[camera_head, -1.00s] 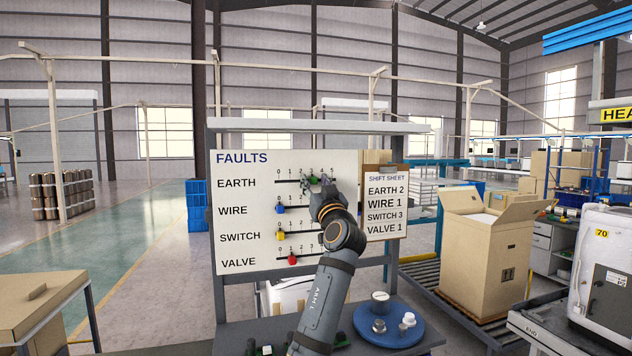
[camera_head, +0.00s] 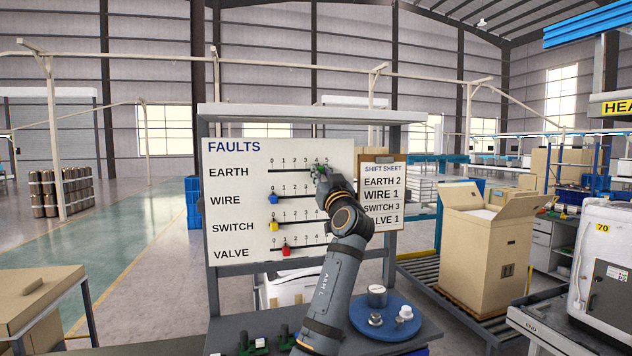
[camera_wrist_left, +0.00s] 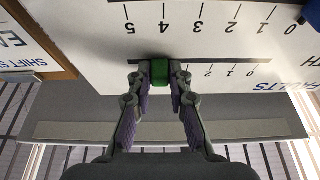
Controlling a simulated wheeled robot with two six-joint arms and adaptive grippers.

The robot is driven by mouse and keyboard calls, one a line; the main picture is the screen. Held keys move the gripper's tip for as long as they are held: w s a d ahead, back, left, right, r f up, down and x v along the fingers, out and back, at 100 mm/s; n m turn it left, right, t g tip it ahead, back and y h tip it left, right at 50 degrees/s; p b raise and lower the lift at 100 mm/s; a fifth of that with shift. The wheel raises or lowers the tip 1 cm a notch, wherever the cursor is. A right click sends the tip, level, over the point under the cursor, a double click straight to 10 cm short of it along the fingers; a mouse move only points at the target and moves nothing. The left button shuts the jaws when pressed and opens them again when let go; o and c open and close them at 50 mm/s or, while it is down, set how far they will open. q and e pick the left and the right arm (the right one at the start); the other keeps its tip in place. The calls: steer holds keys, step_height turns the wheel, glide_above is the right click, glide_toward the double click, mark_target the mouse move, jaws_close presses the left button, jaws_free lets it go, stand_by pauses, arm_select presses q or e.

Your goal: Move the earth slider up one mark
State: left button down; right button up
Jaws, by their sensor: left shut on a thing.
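The earth slider, a green knob (camera_head: 318,170), sits on the top slot of the white FAULTS board (camera_head: 228,256), close to mark 4. My left gripper (camera_head: 320,172) is shut on it, with the arm coming up from below. In the left wrist view, which shows the board upside down, the green knob (camera_wrist_left: 159,72) is between the two fingertips (camera_wrist_left: 159,78). The fingers hide part of the earth scale. My right gripper is out of view.
The blue wire knob (camera_head: 273,199), yellow switch knob (camera_head: 274,226) and red valve knob (camera_head: 286,251) sit on lower slots. A shift sheet clipboard (camera_head: 381,210) is right of the board. A blue round tray (camera_head: 386,322) holds several parts on the bench below.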

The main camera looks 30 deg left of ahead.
arm_select(q)
steer(key=shift+w+d, duration=0.15)
steer(key=shift+w, duration=0.1)
steer(key=c, duration=1.5)
jaws_free()
steer(key=shift+s, duration=0.3)
steer(key=shift+o, duration=1.1)
steer(key=shift+s+a+r, duration=0.15)
steer(key=shift+s+a, duration=0.15)
steer(key=shift+o, duration=0.3)
steer(key=shift+s, duration=0.15)
steer(key=shift+w+d, duration=0.3)
steer(key=shift+w, duration=0.05)
steer(key=v, duration=1.2)
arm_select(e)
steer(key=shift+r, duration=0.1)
